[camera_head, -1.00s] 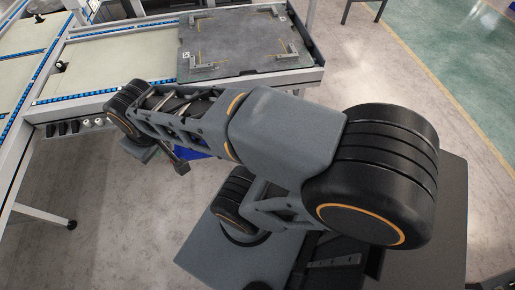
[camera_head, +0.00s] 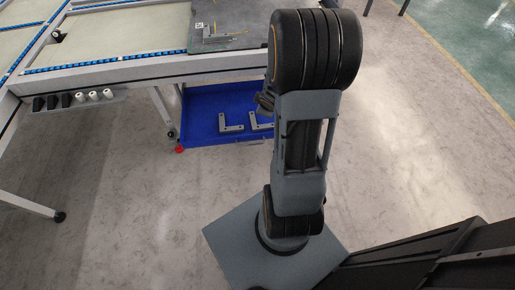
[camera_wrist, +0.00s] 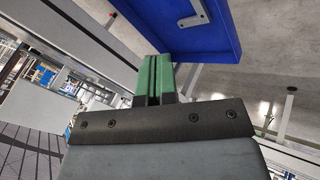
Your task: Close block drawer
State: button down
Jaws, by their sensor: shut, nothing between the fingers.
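The block drawer (camera_head: 199,132) is a blue tray pulled out below the table's front edge in the head view. Grey L-shaped blocks (camera_head: 230,124) lie in it. My arm stands to its right and hides its right end. In the wrist view the drawer (camera_wrist: 222,45) fills the upper middle, with one grey block (camera_wrist: 196,14) in it. My gripper (camera_wrist: 154,62) has green fingers, shut together and empty. Their tips meet the drawer's near edge in the picture; I cannot tell whether they touch it. The gripper is mostly hidden behind my arm in the head view.
The table (camera_head: 150,72) stands above the drawer, with a dark plate (camera_head: 235,38) on top. A small holder with black and white pieces (camera_head: 80,97) hangs at its front left. A table leg (camera_head: 162,112) stands left of the drawer. The floor in front is clear.

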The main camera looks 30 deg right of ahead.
notch_tip(320, 180, down, 13)
jog(key=s+d+n+y+b, duration=0.1)
jog(key=n+y+b, duration=0.1)
jog(key=b, duration=0.2)
jog(key=n+t+y+b, duration=0.1)
jog(key=n+y+b, duration=0.1)
jog(key=b, duration=0.7)
send_near(253, 137)
jog(key=f, duration=0.1)
jog(key=w+a+f, duration=0.1)
jog(key=f, duration=0.2)
jog(key=shift+w+a+f, duration=0.15)
jog(key=shift+w, duration=0.1)
jog(key=shift+w+d, duration=0.4)
jog(key=shift+w, duration=0.4)
jog(key=shift+w, duration=0.1)
